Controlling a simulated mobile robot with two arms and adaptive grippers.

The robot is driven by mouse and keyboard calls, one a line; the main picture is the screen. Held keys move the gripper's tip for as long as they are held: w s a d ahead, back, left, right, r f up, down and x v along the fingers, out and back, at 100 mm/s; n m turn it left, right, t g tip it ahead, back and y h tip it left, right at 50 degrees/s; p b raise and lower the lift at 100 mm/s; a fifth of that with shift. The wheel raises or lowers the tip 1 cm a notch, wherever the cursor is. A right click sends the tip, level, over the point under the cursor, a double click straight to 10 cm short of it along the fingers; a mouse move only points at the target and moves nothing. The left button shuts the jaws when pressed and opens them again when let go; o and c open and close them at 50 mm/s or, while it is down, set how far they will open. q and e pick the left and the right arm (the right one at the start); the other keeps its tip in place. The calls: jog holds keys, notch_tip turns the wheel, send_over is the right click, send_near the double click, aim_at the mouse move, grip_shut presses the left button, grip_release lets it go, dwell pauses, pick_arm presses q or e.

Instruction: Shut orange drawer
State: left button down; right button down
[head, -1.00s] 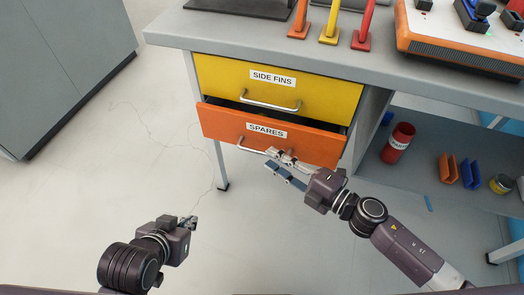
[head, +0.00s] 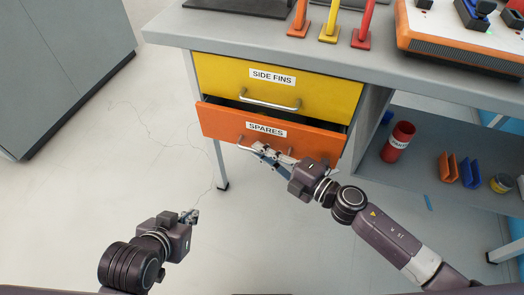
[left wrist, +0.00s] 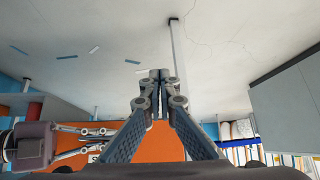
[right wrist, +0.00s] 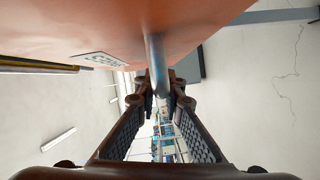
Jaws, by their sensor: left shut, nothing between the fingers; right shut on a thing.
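The orange drawer (head: 222,124), labelled SPARES, stands partly open under the yellow SIDE FINS drawer, with a dark gap above its front. Its metal handle (head: 243,143) is partly hidden by my right gripper (head: 258,151). In the right wrist view the handle (right wrist: 154,55) runs between the fingers of my right gripper (right wrist: 160,88), which are shut on it, close to the orange front (right wrist: 210,25). My left gripper (head: 193,216) is shut and empty, low over the floor to the left. In the left wrist view its fingertips (left wrist: 153,75) meet.
The yellow drawer (head: 318,95) is shut above. The grey workbench top (head: 240,33) holds orange, yellow and red upright pieces and an orange-sided unit (head: 455,50). A grey cabinet (head: 60,60) stands at left; the floor between is clear.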

aim_at(275, 144)
jog(key=w, duration=0.2)
jog(key=w+d, duration=0.1)
jog(key=w, duration=0.1)
jog(key=shift+d, duration=0.15)
pick_arm(q)
jog(key=shift+w+d+r+t, duration=0.15)
jog(key=shift+w+r+t, duration=0.15)
jog(key=shift+w+r, duration=0.2)
pick_arm(e)
jog(key=shift+w+d, duration=0.1)
jog(key=shift+w, duration=0.05)
pick_arm(q)
jog(key=shift+f, duration=0.1)
pick_arm(e)
jog(key=c, duration=2.1)
grip_release()
jog(key=shift+w, duration=0.1)
jog(key=shift+o, duration=0.3)
jog(key=v, duration=1.2)
